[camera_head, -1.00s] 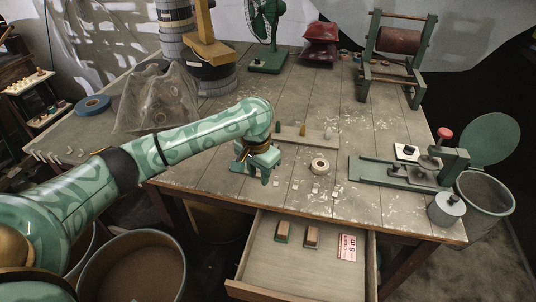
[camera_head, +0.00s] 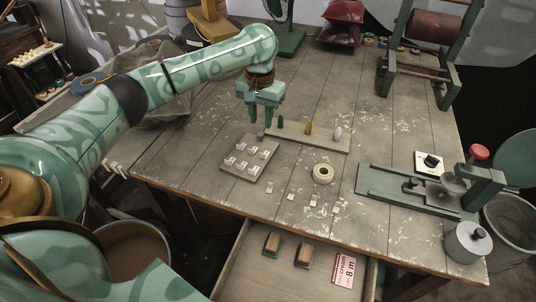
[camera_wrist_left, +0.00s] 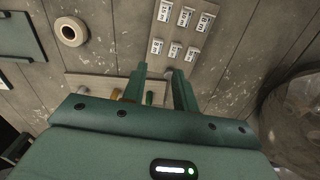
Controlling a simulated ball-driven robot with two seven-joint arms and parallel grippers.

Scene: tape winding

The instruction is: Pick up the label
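Several small white printed labels (camera_head: 242,163) stand in two rows on a wooden board (camera_head: 249,156) on the table. The labels (camera_wrist_left: 174,50) also show at the top of the left wrist view. A red-and-white card (camera_head: 344,270) marked "8 m" lies in the open drawer. I cannot tell from the pictures which of these is the label meant. My left gripper (camera_head: 265,117) is open and empty, fingers pointing down, above the table behind the labels board and apart from it. Its fingers (camera_wrist_left: 161,78) show spread in the left wrist view. My right gripper is not in view.
A strip with coloured pegs (camera_head: 320,144) lies behind the labels board. A tape roll (camera_head: 330,178) and loose small pieces lie to its right. A green bench device (camera_head: 420,193) stands at right. The drawer (camera_head: 325,283) holds two stamp-like blocks (camera_head: 272,243).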

